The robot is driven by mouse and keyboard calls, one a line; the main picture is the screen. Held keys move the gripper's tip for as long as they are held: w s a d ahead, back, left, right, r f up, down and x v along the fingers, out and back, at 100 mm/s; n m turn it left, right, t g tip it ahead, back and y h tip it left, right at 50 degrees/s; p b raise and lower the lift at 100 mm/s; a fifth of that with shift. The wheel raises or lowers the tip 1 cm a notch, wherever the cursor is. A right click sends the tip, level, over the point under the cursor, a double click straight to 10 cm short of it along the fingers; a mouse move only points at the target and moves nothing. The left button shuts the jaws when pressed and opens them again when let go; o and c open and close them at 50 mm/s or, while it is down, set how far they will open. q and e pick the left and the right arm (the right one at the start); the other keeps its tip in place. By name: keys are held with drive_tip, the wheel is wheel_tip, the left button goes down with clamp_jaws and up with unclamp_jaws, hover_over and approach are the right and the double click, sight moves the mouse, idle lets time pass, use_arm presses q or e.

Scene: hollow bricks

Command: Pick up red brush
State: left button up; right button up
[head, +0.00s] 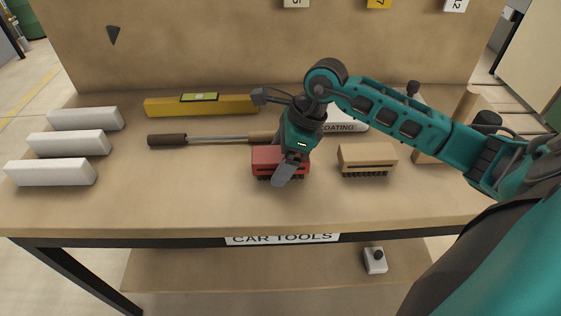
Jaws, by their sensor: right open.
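The red brush (263,158) stands on the tabletop near the middle of the head view, with its dark bristles facing down. My right gripper (284,176) comes in from the right and points down at the brush. Its fingers overlap the brush's front and right part and hide some of it. The jaws are open; whether a finger touches the brush cannot be told from this angle. My left gripper is not in view.
A tan brush (366,157) stands just right of the red one. A long dark-handled tool (205,139) and a yellow level (200,105) lie behind to the left. Several white bricks (68,143) are at the left. The front tabletop (190,205) is clear.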

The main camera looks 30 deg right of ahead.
drive_tip(key=shift+c, duration=0.4)
drive_tip(key=c, duration=1)
drive_tip(key=shift+c, duration=0.2)
drive_tip(key=shift+r+p, duration=0.3)
drive_tip(key=shift+p, duration=0.15)
use_arm(q)
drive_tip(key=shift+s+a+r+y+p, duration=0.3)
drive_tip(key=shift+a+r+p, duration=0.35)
drive_tip(key=shift+p, duration=0.4)
use_arm(e)
wheel_tip(320, 180, up, 20)
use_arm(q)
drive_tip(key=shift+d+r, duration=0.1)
use_arm(e)
drive_tip(key=o, duration=0.6)
drive_tip(key=shift+c, duration=0.2)
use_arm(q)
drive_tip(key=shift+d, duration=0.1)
use_arm(e)
drive_tip(key=c, duration=0.4)
